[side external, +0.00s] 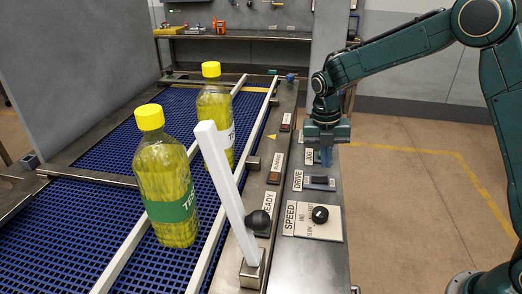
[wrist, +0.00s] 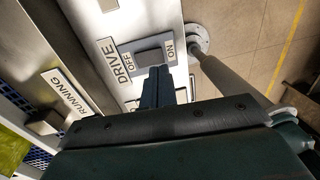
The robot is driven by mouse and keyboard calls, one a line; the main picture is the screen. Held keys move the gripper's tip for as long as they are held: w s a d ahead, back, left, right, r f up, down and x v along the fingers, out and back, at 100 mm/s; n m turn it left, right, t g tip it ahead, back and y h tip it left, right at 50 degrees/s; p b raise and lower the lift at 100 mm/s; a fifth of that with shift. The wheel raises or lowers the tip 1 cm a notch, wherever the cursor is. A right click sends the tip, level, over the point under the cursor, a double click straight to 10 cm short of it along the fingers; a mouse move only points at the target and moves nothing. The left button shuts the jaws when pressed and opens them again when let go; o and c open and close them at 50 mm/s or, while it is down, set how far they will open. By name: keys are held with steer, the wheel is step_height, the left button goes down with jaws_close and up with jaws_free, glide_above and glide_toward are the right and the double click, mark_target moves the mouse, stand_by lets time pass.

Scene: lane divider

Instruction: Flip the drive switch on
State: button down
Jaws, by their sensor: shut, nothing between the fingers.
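The drive switch (side external: 319,182) is a dark rocker on a metal control panel, beside a DRIVE label (side external: 298,180). In the wrist view the switch (wrist: 149,56) lies between the OFF and ON markings. Which side of the rocker is pressed I cannot tell. My gripper (side external: 326,160) points down over the panel by the switch, with its fingers together and empty. In the wrist view my fingertips (wrist: 158,72) overlap the lower edge of the switch plate, nearer the ON end. Whether they touch it I cannot tell.
A SPEED knob (side external: 320,214) sits nearer the camera on the same panel. RUNNING (side external: 276,165) and READY indicators line the rail. Open floor lies right of the panel.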

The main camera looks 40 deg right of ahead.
mark_target(325, 179)
steer(key=shift+s+d+f, duration=0.1)
steer(key=shift+f, duration=0.9)
steer(key=shift+s+d+f, duration=0.1)
steer(key=shift+f, duration=0.9)
steer(key=shift+f, duration=0.25)
steer(key=shift+a, duration=0.1)
steer(key=shift+w+a+r, duration=0.3)
steer(key=shift+w+a, duration=0.1)
steer(key=shift+w, duration=0.1)
